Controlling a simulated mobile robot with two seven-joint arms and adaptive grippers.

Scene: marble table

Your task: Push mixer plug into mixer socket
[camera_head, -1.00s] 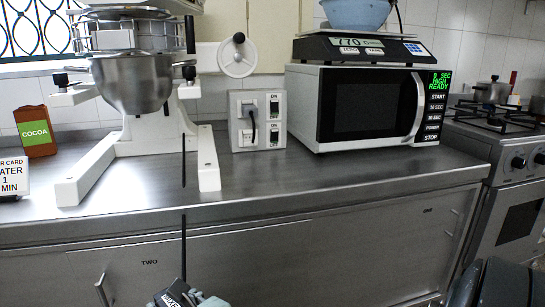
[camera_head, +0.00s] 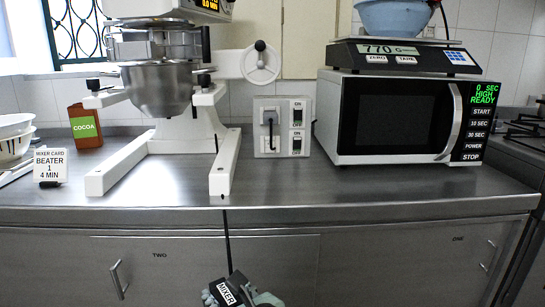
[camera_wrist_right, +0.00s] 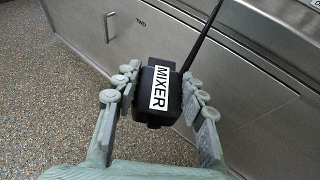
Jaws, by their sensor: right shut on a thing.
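The mixer plug (camera_wrist_right: 158,90) is a black block with a white MIXER label, and its black cord runs up from it. In the head view the plug (camera_head: 229,290) is low in front of the cabinet, below the counter edge. My right gripper (camera_head: 245,296) is shut on it; in the wrist view its fingers (camera_wrist_right: 160,98) are on both sides. The socket box (camera_head: 262,152) stands on the counter between mixer and microwave, with two switches at its right. The mixer (camera_head: 170,90) stands at left. My left gripper is out of view.
The microwave (camera_head: 400,112) carries a scale (camera_head: 405,58) with a blue bowl (camera_head: 395,18). A cocoa box (camera_head: 86,125), a mixer card (camera_head: 50,166) and white bowls (camera_head: 14,135) stand at left. The counter front before the socket box is clear.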

